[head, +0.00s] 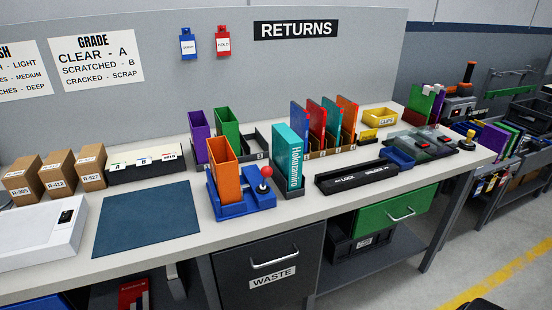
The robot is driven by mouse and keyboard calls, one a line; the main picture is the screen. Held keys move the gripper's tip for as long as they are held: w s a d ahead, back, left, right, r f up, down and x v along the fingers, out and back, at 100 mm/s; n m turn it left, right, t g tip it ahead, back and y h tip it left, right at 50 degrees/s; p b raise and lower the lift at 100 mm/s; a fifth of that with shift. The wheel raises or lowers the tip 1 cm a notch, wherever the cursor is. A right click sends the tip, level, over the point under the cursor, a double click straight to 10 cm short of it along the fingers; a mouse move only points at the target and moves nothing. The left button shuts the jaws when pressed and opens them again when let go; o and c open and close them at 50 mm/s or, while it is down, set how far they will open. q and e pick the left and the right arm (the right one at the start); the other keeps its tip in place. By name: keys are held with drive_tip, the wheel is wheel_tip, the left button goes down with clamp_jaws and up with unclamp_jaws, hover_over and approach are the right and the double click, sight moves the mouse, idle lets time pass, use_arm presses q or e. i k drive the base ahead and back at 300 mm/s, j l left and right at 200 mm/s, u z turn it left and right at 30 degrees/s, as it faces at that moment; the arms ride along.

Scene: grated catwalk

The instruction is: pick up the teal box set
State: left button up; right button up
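The teal box set (296,168) stands upright near the middle of the bench, with white lettering down its spine. Its foot sits in a small dark grey stand (291,193) close to the bench's front edge. An orange open-topped case (222,168) in a blue base with a red ball-topped lever stands just left of it. Neither of my grippers is in view.
The grey bench top (155,256) holds a blue mat (146,220) and a long black bar-shaped unit (356,177) right of the box set. A rack of coloured cases (317,129) stands behind. Below are a WASTE drawer (268,268) and a green drawer (395,210).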

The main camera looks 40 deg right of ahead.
sight(288, 147)
drive_tip(key=z, duration=0.75)
